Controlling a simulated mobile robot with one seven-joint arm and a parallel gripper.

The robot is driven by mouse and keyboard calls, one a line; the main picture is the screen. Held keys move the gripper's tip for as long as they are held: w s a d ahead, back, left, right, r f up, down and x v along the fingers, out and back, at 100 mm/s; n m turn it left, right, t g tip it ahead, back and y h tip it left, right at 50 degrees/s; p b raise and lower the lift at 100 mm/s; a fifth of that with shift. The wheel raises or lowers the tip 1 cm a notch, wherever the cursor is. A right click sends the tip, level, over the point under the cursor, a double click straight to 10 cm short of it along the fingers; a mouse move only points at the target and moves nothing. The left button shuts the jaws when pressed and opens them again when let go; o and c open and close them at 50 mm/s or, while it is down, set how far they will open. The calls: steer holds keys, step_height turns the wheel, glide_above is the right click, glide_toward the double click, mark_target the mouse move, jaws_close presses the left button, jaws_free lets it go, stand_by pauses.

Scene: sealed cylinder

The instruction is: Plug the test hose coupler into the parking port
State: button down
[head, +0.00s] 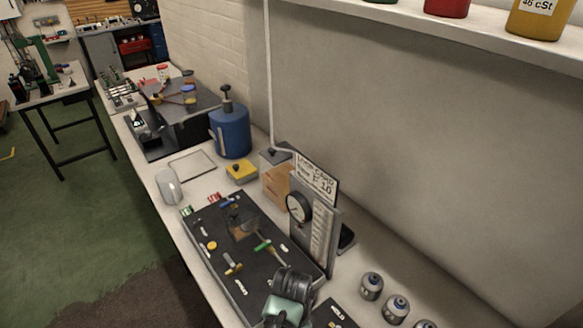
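A dark panel (205,258) lies on the bench and carries several small fittings. A green-handled fitting (265,245) and a brass-coloured fitting (232,265) sit near its middle, with a blue one (227,203) toward its far end. I cannot tell which fitting is the parking port, and I cannot make out the test hose coupler. A dark, ribbed part with a teal body, apparently the end of my arm (290,292), is over the panel's near right corner. Its fingertips do not show, nor whether it holds anything.
A gauge board (318,225) with a dial and sign stands upright along the panel's right side. Grey canisters (371,286) stand at the right. Green floor lies left.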

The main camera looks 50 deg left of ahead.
steer(key=shift+f, duration=0.25)
steer(key=shift+c, duration=2.3)
jaws_free()
step_height(320, 180, up, 13)
steer(key=shift+b, duration=0.3)
